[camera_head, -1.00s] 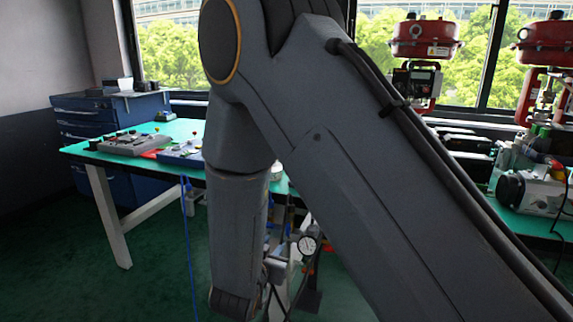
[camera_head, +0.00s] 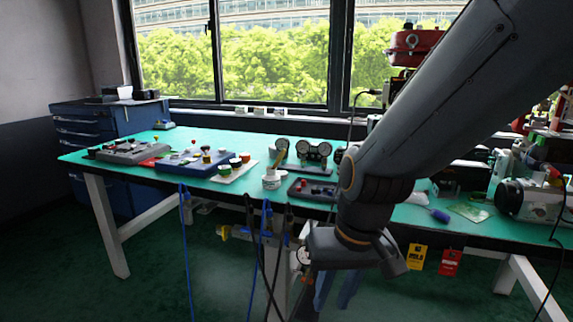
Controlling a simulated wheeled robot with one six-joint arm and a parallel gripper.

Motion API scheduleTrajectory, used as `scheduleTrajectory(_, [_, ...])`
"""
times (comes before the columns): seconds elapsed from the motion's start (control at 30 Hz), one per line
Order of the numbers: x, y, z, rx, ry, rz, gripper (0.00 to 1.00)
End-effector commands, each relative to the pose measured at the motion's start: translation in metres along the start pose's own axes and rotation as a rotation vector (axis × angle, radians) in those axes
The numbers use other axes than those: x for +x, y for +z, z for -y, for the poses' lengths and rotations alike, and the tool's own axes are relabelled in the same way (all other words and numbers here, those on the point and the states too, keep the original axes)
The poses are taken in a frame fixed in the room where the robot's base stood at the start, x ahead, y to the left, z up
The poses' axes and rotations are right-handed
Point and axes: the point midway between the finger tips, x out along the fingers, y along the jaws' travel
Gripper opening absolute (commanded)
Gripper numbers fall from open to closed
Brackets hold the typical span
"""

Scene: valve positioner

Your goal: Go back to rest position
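My arm (camera_head: 425,120) comes in from the upper right and bends down in front of the green-topped workbench (camera_head: 130,170). Its wrist (camera_head: 350,245) hangs below the bench's front edge. My gripper (camera_head: 306,292) seems to be the dark part at the wrist's lower left, small and cut by the picture's bottom edge. Its fingers cannot be made out, so I cannot tell whether it is open or holds anything. A round gauge (camera_head: 304,257) shows partly beside the wrist. The arm hides part of the bench's right half.
On the bench are a grey control box (camera_head: 127,150), a blue tray (camera_head: 196,164), gauges on a stand (camera_head: 304,152) and a white jar (camera_head: 271,179). Blue and black cables hang from the front edge. A blue cabinet (camera_head: 105,125) stands at the left. Floor at the lower left is clear.

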Motion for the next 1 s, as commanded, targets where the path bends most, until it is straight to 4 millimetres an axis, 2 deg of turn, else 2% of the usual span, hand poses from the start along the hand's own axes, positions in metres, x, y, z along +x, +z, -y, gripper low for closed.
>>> scheduleTrajectory(0.27, [-0.029,0.057,-0.034,-0.022,0.065,0.141,0.27])
scheduleTrajectory(0.7, [-0.058,0.052,-0.051,0.041,0.084,0.137,0.27])
scheduleTrajectory(1.0, [-0.093,0.054,-0.077,0.114,0.108,0.138,0.27])
